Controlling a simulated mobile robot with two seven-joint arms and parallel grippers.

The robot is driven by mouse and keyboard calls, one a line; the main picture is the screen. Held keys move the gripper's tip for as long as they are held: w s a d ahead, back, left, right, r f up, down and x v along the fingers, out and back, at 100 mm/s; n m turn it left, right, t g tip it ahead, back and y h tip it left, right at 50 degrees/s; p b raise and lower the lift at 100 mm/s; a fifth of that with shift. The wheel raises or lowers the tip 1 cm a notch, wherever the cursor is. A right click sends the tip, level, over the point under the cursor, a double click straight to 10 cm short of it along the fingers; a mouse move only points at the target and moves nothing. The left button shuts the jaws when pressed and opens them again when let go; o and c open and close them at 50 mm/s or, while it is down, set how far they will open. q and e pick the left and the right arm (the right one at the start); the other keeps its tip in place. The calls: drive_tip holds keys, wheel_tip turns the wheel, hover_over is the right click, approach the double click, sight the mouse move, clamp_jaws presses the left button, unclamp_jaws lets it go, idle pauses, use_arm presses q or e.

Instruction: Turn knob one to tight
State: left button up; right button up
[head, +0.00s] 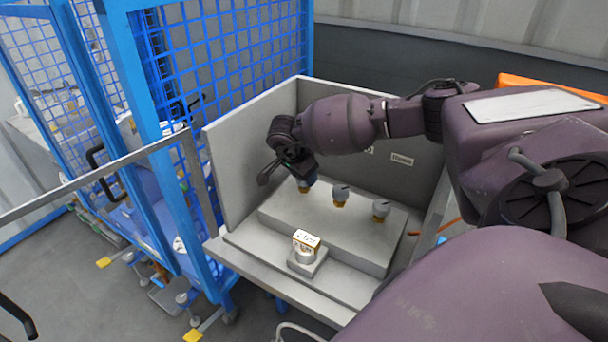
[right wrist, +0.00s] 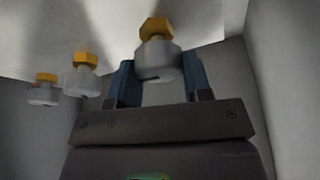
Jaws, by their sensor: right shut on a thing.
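Three grey knobs on yellow hex bases stand in a row on a grey stepped block. My right gripper (head: 306,183) reaches down from above at the leftmost knob (head: 305,187) and mostly hides it in the head view. In the right wrist view, the blue fingers of the right gripper (right wrist: 160,80) are shut on this grey knob (right wrist: 158,64), with its yellow hex base (right wrist: 156,28) beyond. The middle knob (head: 340,191) and the right knob (head: 381,208) stand free. I cannot tell which knob is number one. My left gripper is not in view.
The block (head: 330,238) sits in an open grey bin with high walls (head: 240,165). A white-topped piece with a gold edge (head: 306,239) stands on the front step. Blue wire-mesh cages (head: 225,50) stand at left. A small label (head: 402,159) is on the back wall.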

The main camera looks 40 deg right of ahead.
drive_tip(key=o, duration=0.9)
drive_tip(key=v, duration=1.1)
drive_tip(key=shift+f, duration=0.15)
